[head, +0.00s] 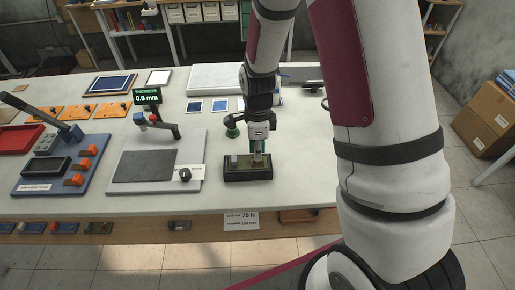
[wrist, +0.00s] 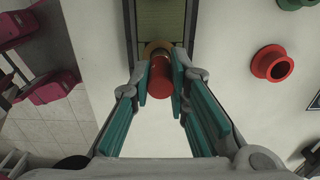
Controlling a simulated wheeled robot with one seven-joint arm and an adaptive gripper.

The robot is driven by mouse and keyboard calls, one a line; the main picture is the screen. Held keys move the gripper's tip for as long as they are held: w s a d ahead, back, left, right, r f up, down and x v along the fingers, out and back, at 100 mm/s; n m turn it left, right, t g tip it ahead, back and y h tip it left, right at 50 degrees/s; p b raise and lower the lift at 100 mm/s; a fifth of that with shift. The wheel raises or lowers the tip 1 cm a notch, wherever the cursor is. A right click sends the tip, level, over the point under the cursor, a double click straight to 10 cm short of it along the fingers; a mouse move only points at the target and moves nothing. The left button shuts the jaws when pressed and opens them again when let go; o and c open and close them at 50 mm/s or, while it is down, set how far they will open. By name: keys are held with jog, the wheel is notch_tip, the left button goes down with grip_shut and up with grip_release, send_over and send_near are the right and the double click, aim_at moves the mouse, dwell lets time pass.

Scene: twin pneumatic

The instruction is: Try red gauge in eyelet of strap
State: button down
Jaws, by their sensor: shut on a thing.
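My gripper (wrist: 160,88) points down with its teal pads shut on the red gauge (wrist: 160,73), a small red cylinder. In the head view my gripper (head: 258,150) is low over the black block (head: 247,174) near the table's front edge. In the wrist view the strap (wrist: 161,18) is an olive band lying between dark rails. A brass-orange ring, seemingly the eyelet (wrist: 156,48), shows just behind the red gauge. The gauge overlaps the ring in the picture. Its lower end is hidden, so I cannot tell whether it is inside the eyelet.
A red flanged stand (wrist: 272,66) and a green one (wrist: 293,3) stand to the right in the wrist view. The green stand (head: 232,127) is behind the block in the head view. A grey plate with a thickness gauge (head: 152,160) lies to the left.

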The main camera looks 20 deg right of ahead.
jog(key=shift+f, duration=0.35)
dwell(0.3)
jog(key=shift+r, duration=0.2)
dwell(1.1)
jog(key=shift+r+p, duration=1.2)
jog(key=shift+r, duration=2.15)
